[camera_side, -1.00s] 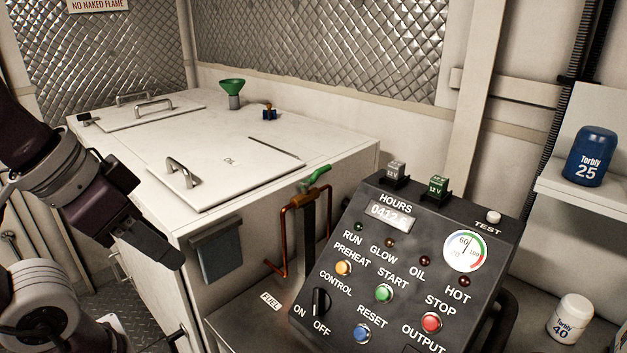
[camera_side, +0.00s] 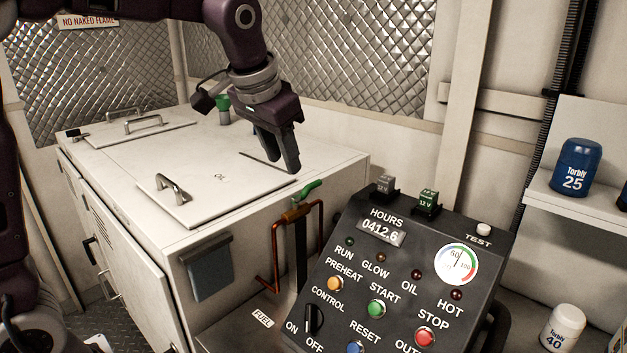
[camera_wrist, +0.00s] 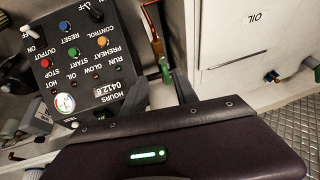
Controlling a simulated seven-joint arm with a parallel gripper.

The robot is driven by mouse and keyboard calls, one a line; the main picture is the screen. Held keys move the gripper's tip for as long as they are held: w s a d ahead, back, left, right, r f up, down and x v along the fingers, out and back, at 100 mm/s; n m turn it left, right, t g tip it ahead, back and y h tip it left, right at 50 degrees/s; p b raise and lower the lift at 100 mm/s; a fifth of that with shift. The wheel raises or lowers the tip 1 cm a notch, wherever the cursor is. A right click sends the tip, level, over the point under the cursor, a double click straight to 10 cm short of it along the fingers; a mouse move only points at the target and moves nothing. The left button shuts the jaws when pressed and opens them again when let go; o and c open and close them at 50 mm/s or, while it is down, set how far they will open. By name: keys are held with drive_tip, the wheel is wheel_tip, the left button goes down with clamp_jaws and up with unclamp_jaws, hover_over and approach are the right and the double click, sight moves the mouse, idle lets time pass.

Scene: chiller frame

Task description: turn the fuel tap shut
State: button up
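The fuel tap's green lever (camera_side: 308,189) sits on top of a copper pipe (camera_side: 274,255) beside the control panel. It is tilted, with its free end up and to the right in the side view. My gripper (camera_side: 282,165) is above and slightly left of the lever in that view, pointing down. In the wrist view the green lever (camera_wrist: 165,73) shows between and beyond the two fingers of my gripper (camera_wrist: 159,82). The fingers are apart, with nothing held. I see no contact with the lever.
The black control panel (camera_side: 385,285) with buttons and two relays stands just right of the tap. The white cabinet (camera_side: 330,180) with lid handles is to the left. A green funnel (camera_side: 223,108) stands behind my gripper. Bottles (camera_side: 575,168) are on the right.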

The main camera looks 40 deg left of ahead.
approach(315, 182)
drive_tip(key=x, duration=0.3)
drive_tip(key=shift+y, duration=0.3)
drive_tip(key=x, duration=0.6)
drive_tip(key=shift+w+d+f, duration=0.1)
clamp_jaws()
idle(0.6)
